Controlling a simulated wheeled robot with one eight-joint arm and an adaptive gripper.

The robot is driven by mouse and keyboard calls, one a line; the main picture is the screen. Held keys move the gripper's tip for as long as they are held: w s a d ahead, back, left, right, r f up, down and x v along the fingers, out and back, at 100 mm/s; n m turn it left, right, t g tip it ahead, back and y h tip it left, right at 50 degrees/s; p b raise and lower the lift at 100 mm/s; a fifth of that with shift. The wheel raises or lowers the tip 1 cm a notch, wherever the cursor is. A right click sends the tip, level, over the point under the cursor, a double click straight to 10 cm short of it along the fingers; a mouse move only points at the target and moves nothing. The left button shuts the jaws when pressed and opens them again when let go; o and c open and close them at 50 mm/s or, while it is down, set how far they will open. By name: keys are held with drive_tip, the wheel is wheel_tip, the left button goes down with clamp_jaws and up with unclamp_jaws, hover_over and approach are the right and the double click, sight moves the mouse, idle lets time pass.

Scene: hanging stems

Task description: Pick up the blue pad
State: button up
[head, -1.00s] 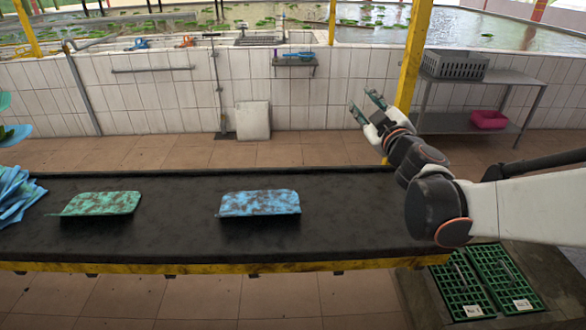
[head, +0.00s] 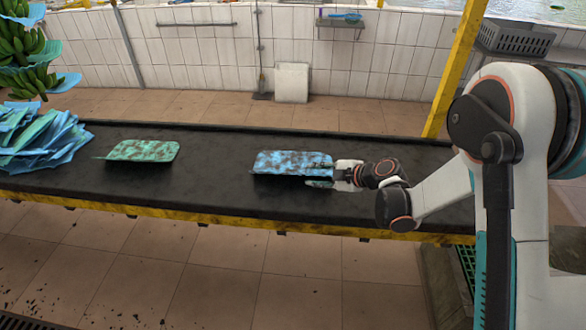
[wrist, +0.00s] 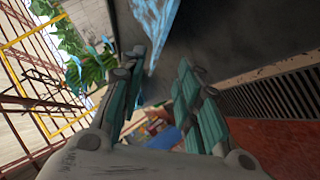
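The blue pad (head: 285,162) has brown blotches and lies on the dark belt to the right of a green pad. My gripper (head: 322,175) is at the right end of the blue pad, low over the belt. In the wrist view my gripper (wrist: 163,62) is open, with a gap between its two green-padded fingers. The blue pad (wrist: 156,22) shows there edge-on, just past the fingertips and in line with the gap. I cannot tell whether a finger touches it.
The green pad (head: 145,150) lies to the left on the black belt (head: 215,175), which has a yellow front edge. A pile of blue sheets (head: 40,140) is at the far left, below hanging green bananas (head: 25,60). The belt between the pads is clear.

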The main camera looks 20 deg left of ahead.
sight(291, 173)
drive_tip(key=b+x, duration=0.4)
drive_tip(key=x, duration=0.8)
drive_tip(key=shift+w+a+f, duration=0.1)
drive_tip(key=shift+a, duration=0.2)
clamp_jaws()
